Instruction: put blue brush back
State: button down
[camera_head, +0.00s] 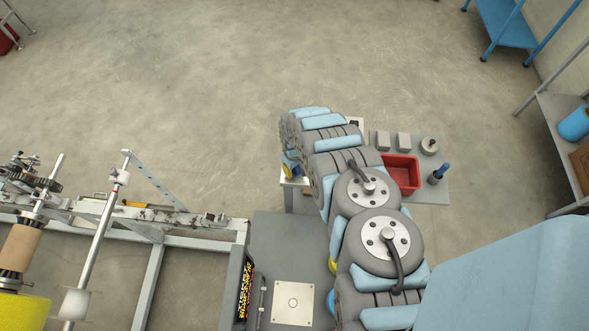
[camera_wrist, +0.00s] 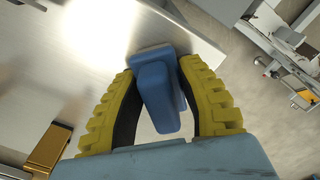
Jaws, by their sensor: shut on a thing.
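My gripper (camera_wrist: 158,76) has yellow ribbed fingers with dark pads, closed on the two sides of a blue brush (camera_wrist: 160,98) in the wrist view. The brush shows as a blue block with a wider end between the fingertips, over a pale, shiny metal surface (camera_wrist: 100,38). I cannot tell whether it touches that surface. In the head view my gripper (camera_head: 290,172) is mostly hidden behind my arm, over a small light table left of the arm. The brush is not clear there.
A grey side table (camera_head: 432,194) right of my arm holds a red bin (camera_head: 403,171), grey blocks and a dark blue upright item (camera_head: 438,173). A brass-coloured block (camera_wrist: 48,147) lies left of my gripper. A machine frame (camera_head: 165,228) stands at left; open floor lies beyond.

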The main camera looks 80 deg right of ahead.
jog(key=c, duration=0.7)
grip_release()
jog(key=shift+c, duration=0.2)
jog(key=shift+r+b, duration=0.35)
jog(key=shift+r, duration=2.8)
notch_tip(320, 180, up, 4)
jog(key=shift+d+r+p, duration=0.1)
jog(key=shift+p, duration=0.55)
jog(key=shift+r+p, duration=0.8)
jog(key=shift+r, duration=0.05)
